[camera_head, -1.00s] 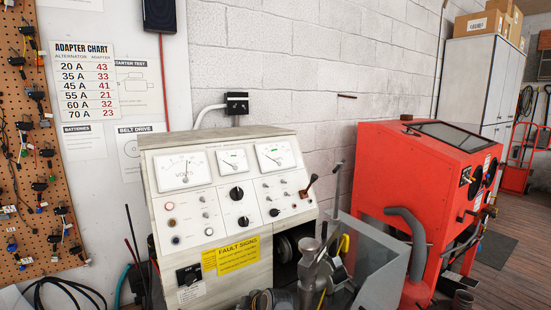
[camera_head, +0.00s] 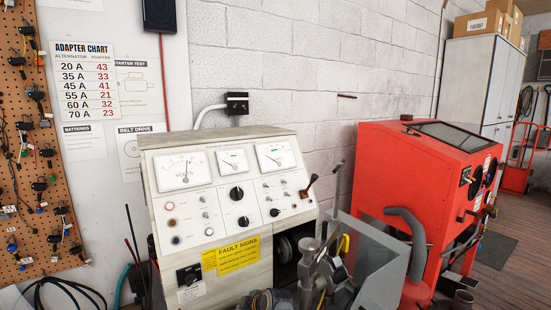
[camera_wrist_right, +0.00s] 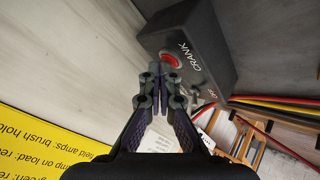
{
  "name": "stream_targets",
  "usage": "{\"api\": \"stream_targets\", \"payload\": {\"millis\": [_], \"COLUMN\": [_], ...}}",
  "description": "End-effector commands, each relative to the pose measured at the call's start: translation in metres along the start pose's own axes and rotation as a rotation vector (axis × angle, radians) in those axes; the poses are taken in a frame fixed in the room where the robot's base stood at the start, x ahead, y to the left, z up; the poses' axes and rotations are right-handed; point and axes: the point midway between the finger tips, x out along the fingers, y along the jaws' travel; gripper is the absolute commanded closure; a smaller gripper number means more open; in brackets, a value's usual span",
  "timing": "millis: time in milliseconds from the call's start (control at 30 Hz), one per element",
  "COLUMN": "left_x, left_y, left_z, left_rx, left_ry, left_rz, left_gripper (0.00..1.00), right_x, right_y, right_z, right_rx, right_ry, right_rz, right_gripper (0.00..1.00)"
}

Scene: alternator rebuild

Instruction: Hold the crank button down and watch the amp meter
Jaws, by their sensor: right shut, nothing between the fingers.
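In the right wrist view, a red crank button (camera_wrist_right: 173,58) sits on a dark box (camera_wrist_right: 205,45) lettered CRANK. My right gripper (camera_wrist_right: 158,72) is shut and empty. Its tips overlap the button's lower left edge, and I cannot tell whether they touch or press it. In the head view, the crank box (camera_head: 189,274) is low on the test bench's front. The bench panel has a volts meter (camera_head: 183,171), a middle meter (camera_head: 232,161) and a right meter (camera_head: 275,156). The two smaller meters' labels are too small to read, so I cannot tell which shows amps. My left gripper is not in view.
A yellow fault signs label (camera_head: 238,256) is beside the crank box. Red, yellow and black cables (camera_wrist_right: 275,118) run near the box in the right wrist view. A grey metal bin (camera_head: 383,270) and a red cabinet (camera_head: 430,180) stand right of the bench.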

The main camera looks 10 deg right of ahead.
Motion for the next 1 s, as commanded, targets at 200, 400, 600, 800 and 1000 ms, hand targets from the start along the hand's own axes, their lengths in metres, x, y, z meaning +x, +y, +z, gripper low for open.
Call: {"api": "stream_targets", "payload": {"millis": [200,400,600,800,1000], "left_x": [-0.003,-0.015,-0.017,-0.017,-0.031], "left_y": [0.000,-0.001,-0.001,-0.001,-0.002], "left_z": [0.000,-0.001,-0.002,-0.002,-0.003], "left_rx": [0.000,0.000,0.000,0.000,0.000], "left_ry": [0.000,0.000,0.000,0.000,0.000], "left_rz": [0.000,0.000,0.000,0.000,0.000], "left_gripper": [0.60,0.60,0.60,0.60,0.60], "right_x": [-0.002,-0.010,-0.012,-0.012,-0.023], "right_y": [0.001,0.007,0.009,0.009,0.017], "right_z": [-0.001,-0.007,-0.009,-0.009,-0.017], "right_rx": [0.000,0.000,0.000,0.000,0.000], "right_ry": [-0.001,-0.001,-0.001,0.000,0.000], "right_rz": [-0.002,-0.002,-0.001,0.000,0.000], "right_gripper": [1.00,1.00,1.00,1.00,1.00]}}
